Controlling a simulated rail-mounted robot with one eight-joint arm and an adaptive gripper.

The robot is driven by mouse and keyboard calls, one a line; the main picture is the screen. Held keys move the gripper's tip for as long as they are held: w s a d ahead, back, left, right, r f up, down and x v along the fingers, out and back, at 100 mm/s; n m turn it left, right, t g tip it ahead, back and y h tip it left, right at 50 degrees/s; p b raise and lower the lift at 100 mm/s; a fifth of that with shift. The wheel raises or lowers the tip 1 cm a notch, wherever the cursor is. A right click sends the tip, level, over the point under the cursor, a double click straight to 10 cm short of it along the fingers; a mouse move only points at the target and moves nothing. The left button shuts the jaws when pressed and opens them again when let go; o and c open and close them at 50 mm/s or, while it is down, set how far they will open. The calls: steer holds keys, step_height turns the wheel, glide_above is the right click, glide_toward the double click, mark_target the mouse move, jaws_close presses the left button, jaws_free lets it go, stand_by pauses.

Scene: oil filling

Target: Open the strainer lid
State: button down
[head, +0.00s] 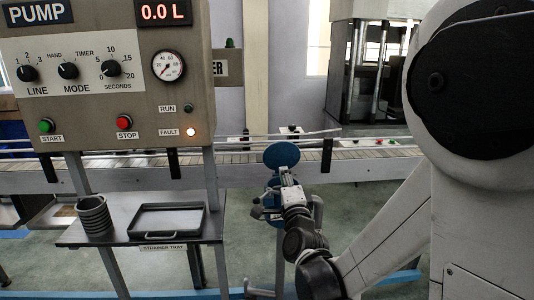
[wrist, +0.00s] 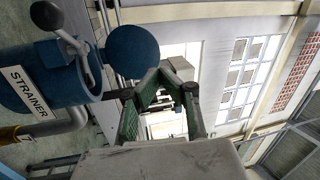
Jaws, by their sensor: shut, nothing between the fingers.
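The strainer has a blue round body (wrist: 45,70) with a white "STRAINER" label, lying sideways at the left of the wrist view. Its round blue lid (wrist: 131,52) stands swung up away from the body's mouth. In the head view the lid (head: 281,155) is raised, above the partly hidden body. A metal handle with a dark ball knob (wrist: 45,14) crosses the body's mouth side. My gripper (wrist: 162,78) is shut and empty, beside the lid and body; whether it touches the lid I cannot tell. In the head view my gripper (head: 266,206) is in front of the strainer.
A pump panel (head: 100,75) reads 0.0 L with its fault lamp lit. Below it, a shelf carries a strainer tray (head: 168,206) and a grey ribbed cup (head: 94,214). A conveyor (head: 370,160) runs behind the strainer. Pipes sit near the body.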

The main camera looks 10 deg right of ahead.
mark_target(280, 143)
steer(key=shift+m+t+h, duration=0.3)
steer(key=shift+m, duration=0.6)
steer(key=x, duration=0.4)
steer(key=f+x, duration=0.1)
steer(key=x, duration=0.8)
steer(key=shift+w+d, duration=0.45)
steer(key=shift+w, duration=0.15)
steer(key=shift+w+r, duration=0.1)
steer(key=shift+w, duration=0.05)
steer(key=shift+x, duration=0.95)
steer(key=x, duration=0.2)
steer(key=shift+w+r+b, duration=0.1)
steer(key=shift+w+b, duration=0.15)
steer(key=shift+b, duration=0.15)
steer(key=shift+w+d+b, duration=0.15)
steer(key=shift+w+b, duration=0.15)
steer(key=shift+w, duration=1.2)
steer(key=shift+r, duration=0.1)
